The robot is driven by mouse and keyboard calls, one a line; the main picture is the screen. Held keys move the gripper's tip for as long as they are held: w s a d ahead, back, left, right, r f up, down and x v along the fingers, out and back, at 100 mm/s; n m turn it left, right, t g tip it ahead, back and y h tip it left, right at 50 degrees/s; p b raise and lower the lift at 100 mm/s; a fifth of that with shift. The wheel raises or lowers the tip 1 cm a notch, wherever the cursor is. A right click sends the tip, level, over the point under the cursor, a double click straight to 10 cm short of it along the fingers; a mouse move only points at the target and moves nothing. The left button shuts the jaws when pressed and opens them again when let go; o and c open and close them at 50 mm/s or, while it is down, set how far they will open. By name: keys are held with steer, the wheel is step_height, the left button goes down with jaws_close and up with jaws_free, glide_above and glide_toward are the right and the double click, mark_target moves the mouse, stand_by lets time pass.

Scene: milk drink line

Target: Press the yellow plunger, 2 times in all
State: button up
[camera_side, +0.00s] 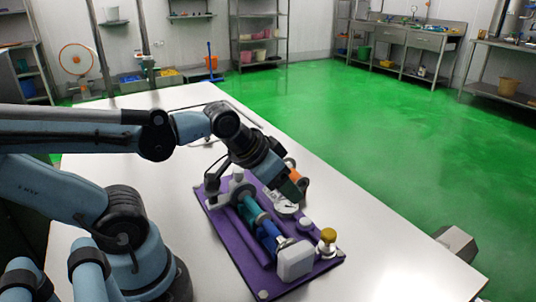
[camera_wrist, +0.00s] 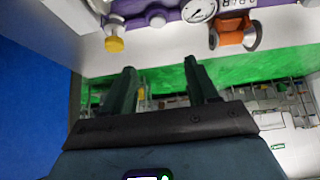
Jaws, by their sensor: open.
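The yellow plunger (camera_side: 328,235) stands on a metal base near the right corner of the purple board. It also shows in the wrist view (camera_wrist: 114,44) at upper left, beyond my left finger. My gripper (camera_side: 294,190) is above the far side of the board, near the gauge and the orange part, up and to the left of the plunger in the side view. In the wrist view my gripper's (camera_wrist: 159,67) two green fingers are spread apart with nothing between them. My gripper is apart from the plunger.
The purple board (camera_side: 222,220) carries a white dial gauge (camera_wrist: 200,10), an orange part (camera_wrist: 232,34), a blue-green cylinder (camera_side: 266,232) and a white block (camera_side: 295,260). The white table (camera_side: 390,258) is clear to the right of the board.

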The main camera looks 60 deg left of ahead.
jaws_close()
stand_by(1.5)
